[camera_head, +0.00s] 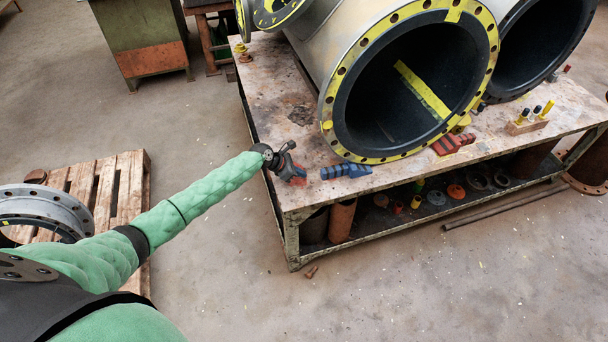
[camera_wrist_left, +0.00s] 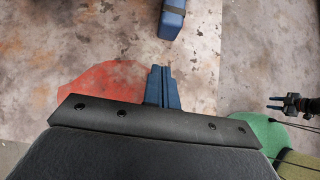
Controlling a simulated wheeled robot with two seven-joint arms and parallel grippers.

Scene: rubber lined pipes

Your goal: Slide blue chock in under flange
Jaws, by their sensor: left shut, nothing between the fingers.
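The blue chock (camera_head: 346,171) lies on the table top just in front of the lower edge of the large flange (camera_head: 333,138), which has a yellow rim with bolt holes. The head view does not show clearly whether chock and flange touch. My left gripper (camera_head: 299,179) is low over the table's front edge, left of the chock and apart from it. In the left wrist view my left gripper (camera_wrist_left: 162,72) is shut and empty, its fingers pointing toward the near end of the blue chock (camera_wrist_left: 172,20), with a short gap between.
A red chock (camera_head: 453,143) lies at the flange's right side. A small block with yellow-and-dark pegs (camera_head: 527,122) stands further right on the table (camera_head: 275,95). A wooden pallet (camera_head: 118,180) is on the floor at left.

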